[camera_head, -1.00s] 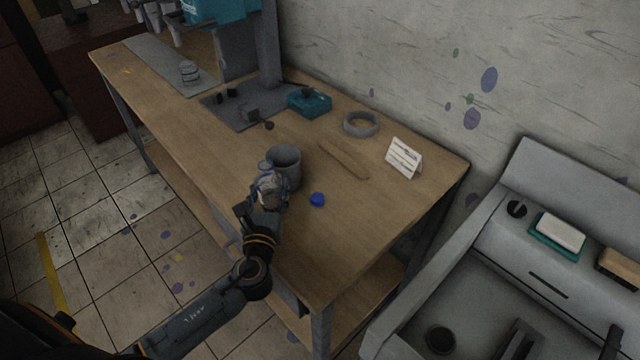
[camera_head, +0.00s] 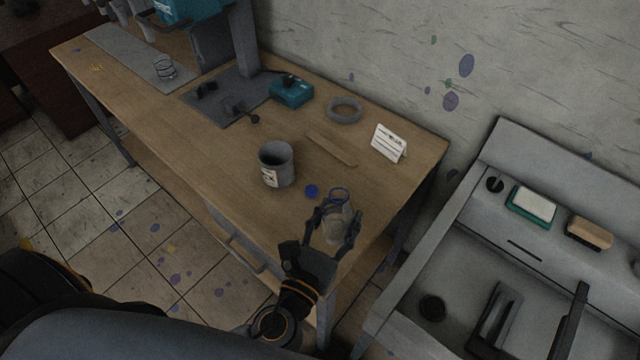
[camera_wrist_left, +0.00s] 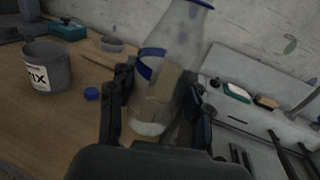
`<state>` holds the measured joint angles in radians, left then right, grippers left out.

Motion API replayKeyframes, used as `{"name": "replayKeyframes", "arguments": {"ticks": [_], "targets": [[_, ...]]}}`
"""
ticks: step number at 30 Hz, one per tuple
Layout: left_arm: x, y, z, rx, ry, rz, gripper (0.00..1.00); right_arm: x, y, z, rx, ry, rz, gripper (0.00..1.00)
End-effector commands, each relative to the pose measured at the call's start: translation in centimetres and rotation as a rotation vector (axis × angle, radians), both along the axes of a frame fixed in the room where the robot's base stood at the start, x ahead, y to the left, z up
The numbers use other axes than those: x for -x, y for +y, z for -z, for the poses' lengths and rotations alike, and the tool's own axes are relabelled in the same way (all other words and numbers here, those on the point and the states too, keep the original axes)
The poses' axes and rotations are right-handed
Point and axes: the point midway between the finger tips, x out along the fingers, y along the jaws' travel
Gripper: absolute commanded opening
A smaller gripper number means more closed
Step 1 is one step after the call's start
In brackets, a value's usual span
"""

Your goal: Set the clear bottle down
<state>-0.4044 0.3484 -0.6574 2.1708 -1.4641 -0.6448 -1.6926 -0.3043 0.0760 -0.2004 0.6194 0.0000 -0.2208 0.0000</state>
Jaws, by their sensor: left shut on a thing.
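My left gripper (camera_head: 332,236) is shut on the clear bottle (camera_head: 338,213). The bottle has a blue rim and stands between the fingers over the right front part of the wooden table (camera_head: 235,200). In the left wrist view the bottle (camera_wrist_left: 165,75) shows a blue band, a little pale stuff at its bottom, and a slight tilt in the picture. I cannot tell whether its base touches the table. The blue cap (camera_head: 312,191) lies on the table just left of the bottle. My right gripper is not in view.
A grey labelled can (camera_head: 276,165) stands left of the cap. Behind are a wooden stick (camera_head: 331,149), a grey ring (camera_head: 344,109), a white card (camera_head: 389,142) and a teal box (camera_head: 291,91). A grey sink (camera_head: 500,255) is to the right, past the table's edge.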

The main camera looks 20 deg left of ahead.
Motion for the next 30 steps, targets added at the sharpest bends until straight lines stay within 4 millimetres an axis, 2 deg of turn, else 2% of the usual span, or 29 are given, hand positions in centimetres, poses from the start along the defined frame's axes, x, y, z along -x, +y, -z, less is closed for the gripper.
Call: {"name": "replayKeyframes", "arguments": {"ticks": [10,12,18,26,30], "targets": [[-7.4,3.6,3.9,-0.004,-0.005,-0.003,0.13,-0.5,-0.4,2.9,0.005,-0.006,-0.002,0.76],[-8.2,4.0,5.7,-0.002,-0.003,-0.002,0.13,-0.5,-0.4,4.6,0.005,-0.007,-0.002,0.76],[-10.2,5.0,8.1,-0.001,-0.002,-0.002,0.13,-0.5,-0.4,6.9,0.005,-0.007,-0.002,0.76],[-11.0,5.4,8.9,-0.001,-0.001,-0.002,0.13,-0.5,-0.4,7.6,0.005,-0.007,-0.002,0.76],[-11.6,5.7,10.3,-0.001,-0.001,-0.002,0.13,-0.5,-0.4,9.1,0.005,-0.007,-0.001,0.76]]}}
